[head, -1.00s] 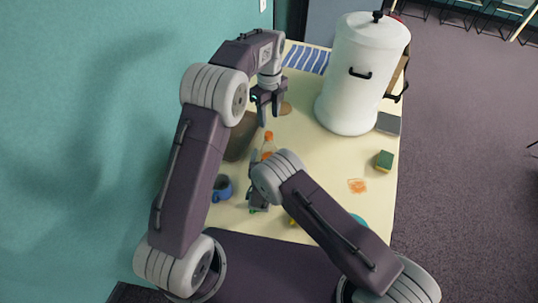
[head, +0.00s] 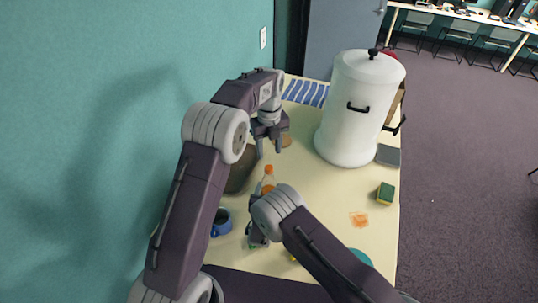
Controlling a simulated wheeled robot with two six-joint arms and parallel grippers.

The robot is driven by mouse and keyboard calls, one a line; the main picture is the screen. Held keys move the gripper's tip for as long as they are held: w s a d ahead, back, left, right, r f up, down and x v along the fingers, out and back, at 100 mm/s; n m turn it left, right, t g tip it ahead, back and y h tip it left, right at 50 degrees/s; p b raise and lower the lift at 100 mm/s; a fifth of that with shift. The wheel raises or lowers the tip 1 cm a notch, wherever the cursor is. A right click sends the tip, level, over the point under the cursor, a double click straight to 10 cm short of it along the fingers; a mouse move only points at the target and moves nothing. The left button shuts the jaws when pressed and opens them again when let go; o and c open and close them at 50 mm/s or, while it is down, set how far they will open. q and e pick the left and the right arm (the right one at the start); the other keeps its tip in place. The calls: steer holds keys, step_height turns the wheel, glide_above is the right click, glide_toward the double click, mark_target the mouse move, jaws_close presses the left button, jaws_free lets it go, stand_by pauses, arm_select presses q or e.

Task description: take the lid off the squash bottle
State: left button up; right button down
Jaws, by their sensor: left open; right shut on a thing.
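The squash bottle (head: 267,183) stands upright on the table, with orange squash inside and an orange lid (head: 268,169) on top. My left gripper (head: 269,151) is open and empty, pointing down just above and behind the lid, apart from it in the picture. My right gripper (head: 257,201) is low at the bottle's side and shut on the bottle; my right wrist hides most of the grip and the bottle's lower part.
A large white urn (head: 347,120) stands behind to the right. A blue mug (head: 221,224) is at left, a brown item (head: 240,172) behind the bottle. A green-and-yellow sponge (head: 385,194) and an orange stain (head: 359,219) lie right. The table's right-centre is mostly clear.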

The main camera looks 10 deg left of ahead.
mark_target(269, 167)
arm_select(q)
step_height(269, 167, down, 8)
stand_by(0.4)
